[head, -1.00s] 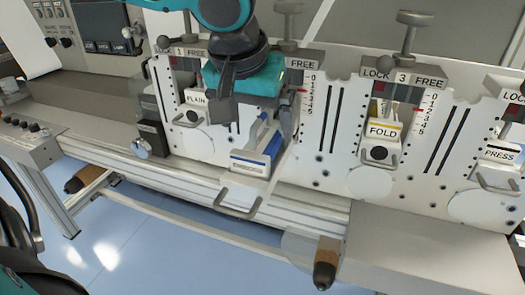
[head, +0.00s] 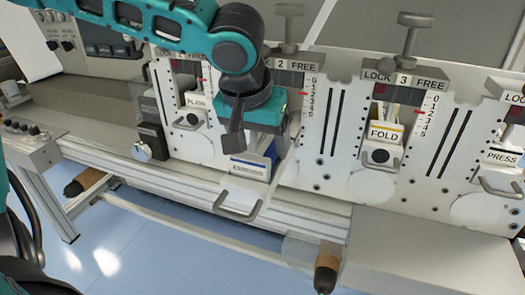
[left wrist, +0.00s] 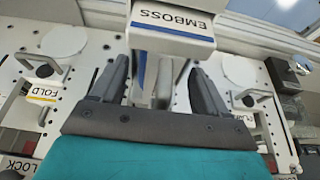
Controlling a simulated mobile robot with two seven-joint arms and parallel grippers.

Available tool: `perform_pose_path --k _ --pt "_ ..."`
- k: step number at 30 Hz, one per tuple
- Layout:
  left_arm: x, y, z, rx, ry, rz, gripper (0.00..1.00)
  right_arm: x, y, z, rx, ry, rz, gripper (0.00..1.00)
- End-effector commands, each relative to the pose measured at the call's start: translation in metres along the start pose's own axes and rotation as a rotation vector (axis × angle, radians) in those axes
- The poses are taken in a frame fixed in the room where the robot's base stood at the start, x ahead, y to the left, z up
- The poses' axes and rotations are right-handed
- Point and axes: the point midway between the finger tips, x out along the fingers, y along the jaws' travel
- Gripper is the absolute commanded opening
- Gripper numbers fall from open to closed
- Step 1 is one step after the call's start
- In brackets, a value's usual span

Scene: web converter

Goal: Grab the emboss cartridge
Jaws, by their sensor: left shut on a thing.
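The emboss cartridge (head: 248,168) is a white block with a blue stripe at station 2 of the machine, above a light plate with a metal handle. In the left wrist view its EMBOSS label (left wrist: 172,22) shows upside down at the top. My left gripper (head: 260,142) comes from above and is shut on the cartridge. In the left wrist view its dark fingers (left wrist: 158,82) lie on both sides of the cartridge's grey-white rear part. The fingers and palm hide part of the cartridge. My right gripper is not in view.
The PLAIN cartridge (head: 196,106) is close on the left at station 1. The FOLD cartridge (head: 383,135) and PRESS cartridge (head: 500,160) are to the right. Clamp knobs stand above the stations. A metal rail runs along the front, with open floor (head: 150,235) before it.

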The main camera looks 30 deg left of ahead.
Motion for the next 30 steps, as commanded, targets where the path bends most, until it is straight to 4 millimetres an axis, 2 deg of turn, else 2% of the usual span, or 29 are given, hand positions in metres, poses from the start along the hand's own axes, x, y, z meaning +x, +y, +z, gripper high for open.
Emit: perform_pose_path --k 2,14,23,26,30 --pt "0.000 0.000 0.000 0.000 0.000 0.000 0.64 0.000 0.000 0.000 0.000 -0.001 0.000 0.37" --pt "0.000 0.000 0.000 0.000 0.000 -0.001 0.25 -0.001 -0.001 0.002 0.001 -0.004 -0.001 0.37" --pt "-0.006 0.000 -0.004 0.000 0.006 0.001 0.24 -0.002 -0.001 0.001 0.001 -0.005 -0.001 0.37" --pt "-0.019 0.000 -0.010 -0.002 0.008 0.000 0.24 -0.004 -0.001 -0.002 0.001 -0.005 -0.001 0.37" --pt "-0.046 0.000 -0.021 -0.002 0.010 0.000 0.24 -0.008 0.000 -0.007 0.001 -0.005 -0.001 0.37"
